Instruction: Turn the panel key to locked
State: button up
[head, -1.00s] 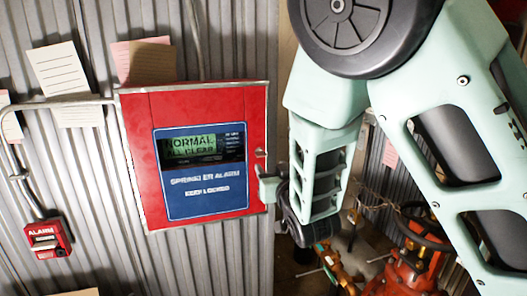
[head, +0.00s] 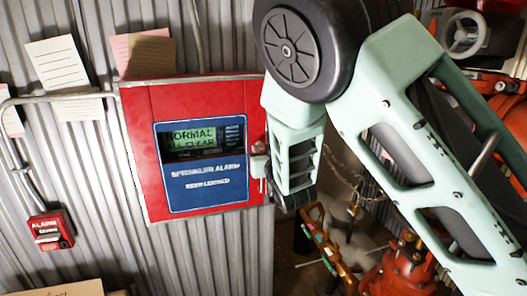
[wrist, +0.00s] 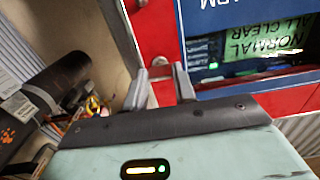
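The red sprinkler alarm panel (head: 140,150) hangs on the corrugated wall, its blue label reading "KEEP LOCKED" and its screen "NORMAL ALL CLEAR". A small silver key or lock (head: 258,148) sits at its right edge. In the wrist view the panel (wrist: 155,22) is upside down, and the silver piece (wrist: 160,61) shows just beyond my fingertips. My gripper (head: 258,168) is at the panel's right edge, just below the lock. In the wrist view my gripper (wrist: 160,80) has its two grey fingers apart, one each side of the silver piece. I cannot tell contact or the key's angle.
A red alarm pull box (head: 48,232) with conduit is at the lower left. Paper notes (head: 58,62) are on the wall. Red valves and pipes (head: 400,270) and a chain (head: 345,180) stand right of the panel, beneath my arm.

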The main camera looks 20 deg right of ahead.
jog(key=shift+n, duration=0.4)
jog(key=n+b, duration=0.1)
jog(key=n, duration=0.2)
jog(key=shift+n+b, duration=0.3)
jog(key=shift+n, duration=0.1)
jog(key=n, duration=0.9)
jog(key=n+p, duration=0.1)
jog(key=n, duration=0.3)
jog(key=shift+n, duration=0.3)
jog(key=o, duration=1)
